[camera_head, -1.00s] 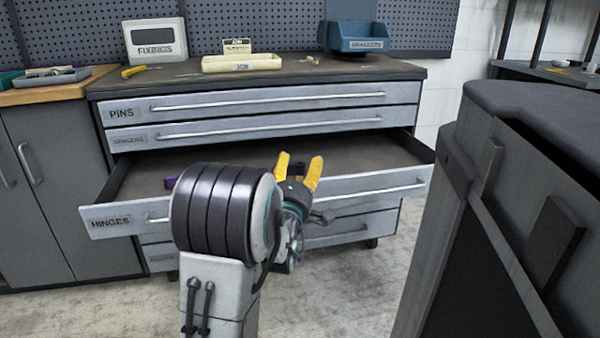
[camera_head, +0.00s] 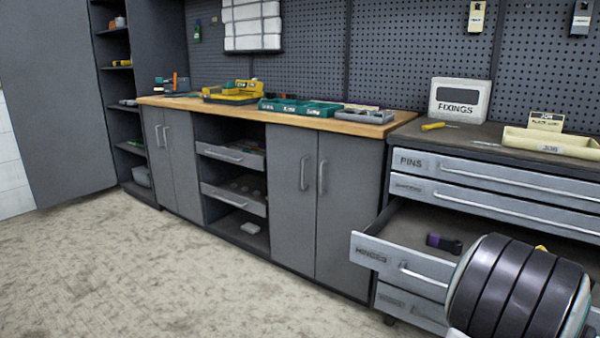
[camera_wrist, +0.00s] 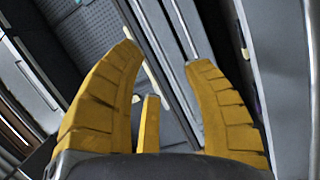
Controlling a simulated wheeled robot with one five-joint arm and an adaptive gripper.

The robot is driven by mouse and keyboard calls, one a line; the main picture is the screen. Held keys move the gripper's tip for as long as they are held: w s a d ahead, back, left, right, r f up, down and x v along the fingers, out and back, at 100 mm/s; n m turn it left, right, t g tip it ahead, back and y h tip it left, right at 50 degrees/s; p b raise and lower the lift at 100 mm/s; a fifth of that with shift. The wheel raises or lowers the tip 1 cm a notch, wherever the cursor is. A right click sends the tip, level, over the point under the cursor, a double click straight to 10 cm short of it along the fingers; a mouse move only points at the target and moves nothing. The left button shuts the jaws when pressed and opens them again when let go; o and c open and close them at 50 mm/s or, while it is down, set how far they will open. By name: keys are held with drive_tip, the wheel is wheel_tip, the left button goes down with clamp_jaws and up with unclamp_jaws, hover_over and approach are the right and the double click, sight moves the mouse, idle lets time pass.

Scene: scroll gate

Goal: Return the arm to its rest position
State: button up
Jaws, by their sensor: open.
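My gripper (camera_wrist: 160,60) shows in the wrist view with its yellow fingers spread apart and nothing between them. Past the fingers are tilted grey drawer fronts and a pegboard. In the head view my arm is at the lower right, in front of the open hinges drawer (camera_head: 403,264); the gripper is almost wholly hidden behind it, with only a bit of yellow showing. A dark purple object (camera_head: 443,243) lies inside the open drawer.
A wooden-topped workbench (camera_head: 330,122) with trays and a yellow tool holder runs along the wall. A fixings box (camera_head: 459,101) and a cream tray (camera_head: 550,142) stand on the drawer cabinet. The floor (camera_head: 170,270) at the left is clear.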

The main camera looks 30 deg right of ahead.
drive_tip(key=w+a+r+t+y+p, duration=0.35)
drive_tip(key=w+a+r+p, duration=0.3)
drive_tip(key=w+a, duration=0.3)
drive_tip(key=w+a+r+t+y+p, duration=0.2)
drive_tip(key=w+a+r+y+p, duration=0.3)
drive_tip(key=w+a+p, duration=0.45)
drive_tip(key=w+a+r+y+p, duration=0.1)
drive_tip(key=a+r+y+p, duration=0.35)
drive_tip(key=a, duration=0.65)
drive_tip(key=w+a+r+y+p, duration=0.2)
drive_tip(key=a+r+p, duration=0.4)
drive_tip(key=a, duration=0.4)
drive_tip(key=s+a+r+n+g+y+p, duration=0.1)
drive_tip(key=s+a+r+g+y+p, duration=0.2)
drive_tip(key=s+a+p, duration=0.6)
wheel_tip(320, 180, up, 2)
drive_tip(key=s+a+g, duration=0.1)
drive_tip(key=s+a, duration=0.1)
drive_tip(key=shift+a+p, duration=0.35)
drive_tip(key=shift+p, duration=0.05)
